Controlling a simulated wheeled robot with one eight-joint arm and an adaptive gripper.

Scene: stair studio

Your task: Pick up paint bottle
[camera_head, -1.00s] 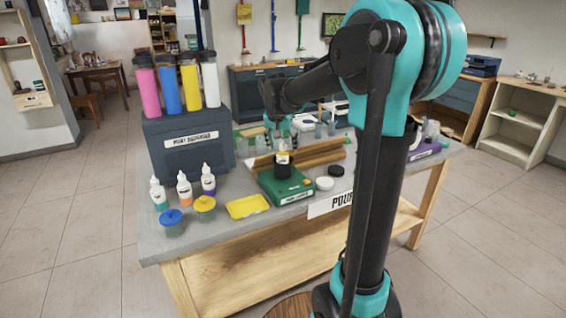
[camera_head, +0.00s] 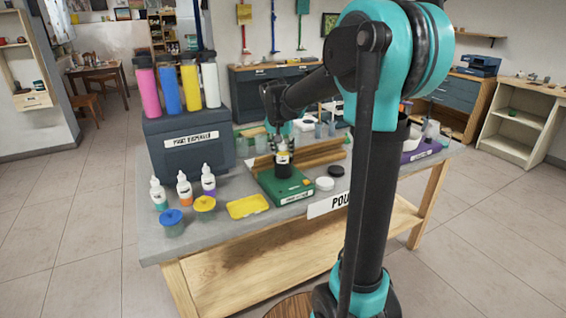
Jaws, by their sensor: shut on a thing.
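Several small white dropper bottles stand at the left of the table: one with teal paint (camera_head: 159,194), one with orange (camera_head: 184,189) and one with purple (camera_head: 208,181). Tall pink (camera_head: 149,93), blue (camera_head: 168,90), yellow (camera_head: 190,86) and white (camera_head: 210,84) bottles stand inverted-looking on the dark dispenser box (camera_head: 190,157). My gripper (camera_head: 282,147) points down over a green scale (camera_head: 285,186). It is shut on the top of a small dark container with a pale label (camera_head: 283,160), which appears to stand on the scale. The fingertips are small and partly blend with it.
A yellow tray (camera_head: 248,206), blue-lidded (camera_head: 172,219) and yellow-lidded (camera_head: 204,206) jars sit near the front edge. White (camera_head: 324,184) and black (camera_head: 336,170) discs lie right of the scale. A wooden rail (camera_head: 318,154) runs behind it. My arm hides part of the table's right side.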

